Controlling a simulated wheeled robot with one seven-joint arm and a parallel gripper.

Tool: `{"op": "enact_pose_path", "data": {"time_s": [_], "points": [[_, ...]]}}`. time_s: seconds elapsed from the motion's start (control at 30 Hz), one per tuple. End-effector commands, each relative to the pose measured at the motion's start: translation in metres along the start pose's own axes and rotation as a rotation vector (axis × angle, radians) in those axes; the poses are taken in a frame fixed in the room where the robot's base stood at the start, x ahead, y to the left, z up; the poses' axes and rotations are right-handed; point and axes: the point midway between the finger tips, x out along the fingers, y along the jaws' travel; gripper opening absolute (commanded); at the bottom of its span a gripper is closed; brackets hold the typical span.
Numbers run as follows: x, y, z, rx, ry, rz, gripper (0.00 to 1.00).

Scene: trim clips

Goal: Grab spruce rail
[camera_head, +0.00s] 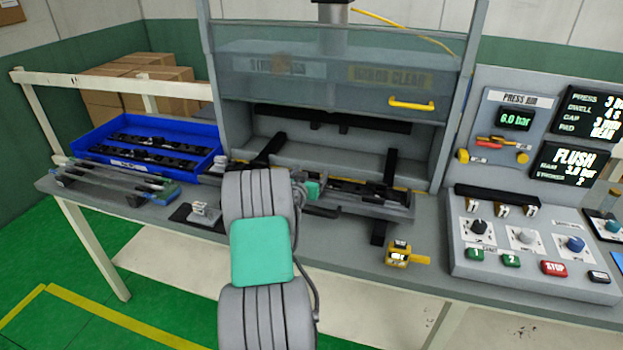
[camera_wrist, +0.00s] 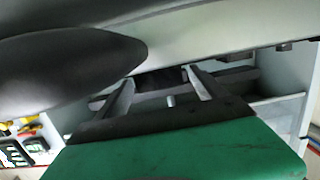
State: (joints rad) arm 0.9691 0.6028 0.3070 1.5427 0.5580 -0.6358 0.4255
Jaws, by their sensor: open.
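Several slim grey rails (camera_head: 115,180) lie side by side in a low rack on the left of the bench. Their near ends carry small green and blue pieces; I cannot tell which one is the spruce rail. A long grey piece with dark parts on it (camera_head: 372,198) lies in the press opening. My gripper (camera_wrist: 160,78) is open in the wrist view, with its two fingers apart and no object visibly held. A dark bar lies beyond the fingertips; I cannot tell whether it is a rail. In the head view my arm reaches to the front of the press and mostly hides the gripper.
A blue bin (camera_head: 190,130) with dark strips stands behind the rack. The press has a clear guard (camera_head: 340,68) with a yellow handle, raised above the opening. A yellow device (camera_head: 398,254) sits on the front bench. A control panel (camera_head: 530,245) stands right.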

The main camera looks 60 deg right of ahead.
Motion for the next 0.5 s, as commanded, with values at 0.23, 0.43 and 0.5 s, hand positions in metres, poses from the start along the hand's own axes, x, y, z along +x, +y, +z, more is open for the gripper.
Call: {"op": "enact_pose_path", "data": {"time_s": [0.23,0.43,0.5], "points": [[-0.0004,-0.0004,0.0002,0.000,0.000,-0.001,0.72],[-0.0006,-0.0005,0.0001,0.000,0.000,-0.001,0.55],[-0.0007,-0.0005,0.0000,0.000,0.000,-0.001,0.50]]}}
